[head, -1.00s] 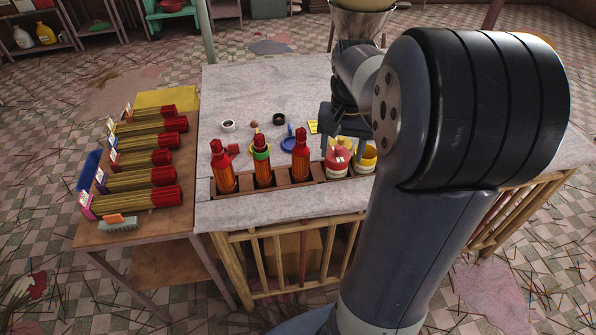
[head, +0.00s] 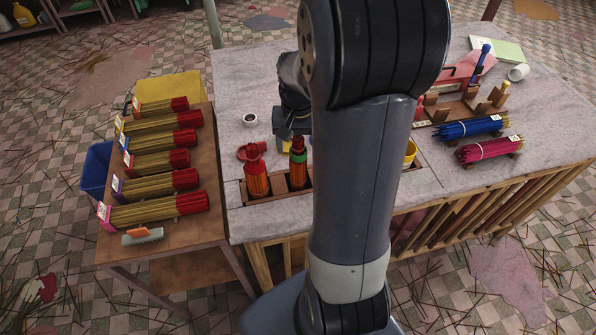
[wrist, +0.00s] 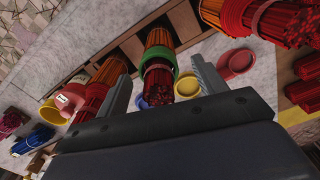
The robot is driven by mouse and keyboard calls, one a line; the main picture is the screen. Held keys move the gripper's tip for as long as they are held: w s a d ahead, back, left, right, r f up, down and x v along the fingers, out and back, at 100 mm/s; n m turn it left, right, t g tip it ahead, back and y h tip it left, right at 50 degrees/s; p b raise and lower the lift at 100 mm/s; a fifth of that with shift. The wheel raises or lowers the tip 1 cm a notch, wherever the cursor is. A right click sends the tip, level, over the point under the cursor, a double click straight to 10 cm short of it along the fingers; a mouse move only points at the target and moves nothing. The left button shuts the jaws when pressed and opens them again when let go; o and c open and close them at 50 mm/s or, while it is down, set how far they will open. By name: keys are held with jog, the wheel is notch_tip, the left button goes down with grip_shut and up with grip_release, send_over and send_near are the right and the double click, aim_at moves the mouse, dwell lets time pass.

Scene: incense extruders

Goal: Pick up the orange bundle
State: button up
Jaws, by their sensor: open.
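Several orange bundles with red ends stand in a wooden rack (head: 277,188). The left one (head: 257,178) shows clearly in the head view. The one with a green band (head: 298,172) stands to its right, and my arm hides the rack beyond it. In the wrist view the green-banded bundle (wrist: 160,42) lies between the two fingers of my gripper (wrist: 160,70). Another orange bundle (wrist: 108,70) is by the left finger, and one more (wrist: 210,12) is at the top. My gripper is open and apart from the bundles as far as I can see.
A side table (head: 190,232) at left holds several red-ended bundles. A blue bundle (head: 468,127) and a magenta bundle (head: 490,149) lie at right. A yellow cup (wrist: 187,84) and a red dish (wrist: 238,60) sit close to my gripper.

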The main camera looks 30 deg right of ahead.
aim_at(298, 170)
jog(key=shift+f, duration=1.4)
jog(key=shift+c, duration=0.4)
grip_shut()
